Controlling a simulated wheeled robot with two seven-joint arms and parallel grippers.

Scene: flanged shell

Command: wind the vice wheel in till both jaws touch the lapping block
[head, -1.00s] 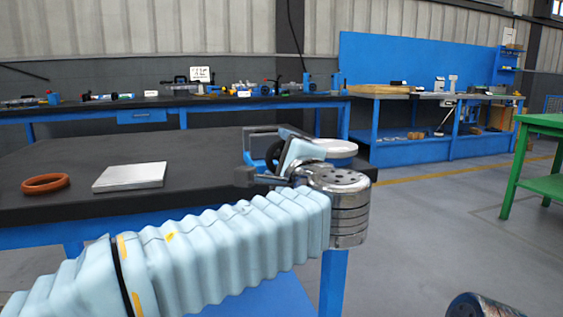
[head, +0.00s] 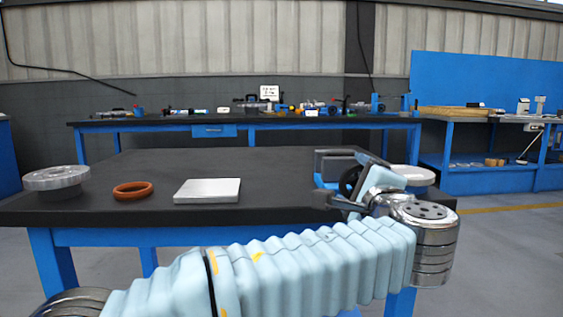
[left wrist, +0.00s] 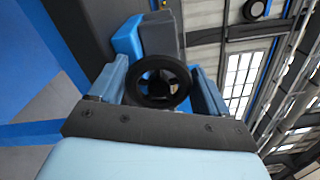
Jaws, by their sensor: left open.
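The vice (head: 327,180) is blue with dark grey jaws and stands near the right end of the black-topped bench. Its black handwheel (head: 350,181) faces my side and is partly hidden by my left gripper (head: 345,196). In the left wrist view the wheel (left wrist: 158,82) sits between the two blue fingers of the left gripper (left wrist: 158,88), which are apart, one on each side. I cannot tell whether they touch the rim. The vice body (left wrist: 128,38) is behind the wheel. I cannot make out the lapping block or the jaw gap. My right gripper is not in view.
On the bench (head: 280,190) lie a grey flanged disc (head: 57,178), an orange-brown ring (head: 133,190) and a pale flat plate (head: 207,190). A white-topped round thing (head: 415,174) stands right of the vice. The bench middle is clear.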

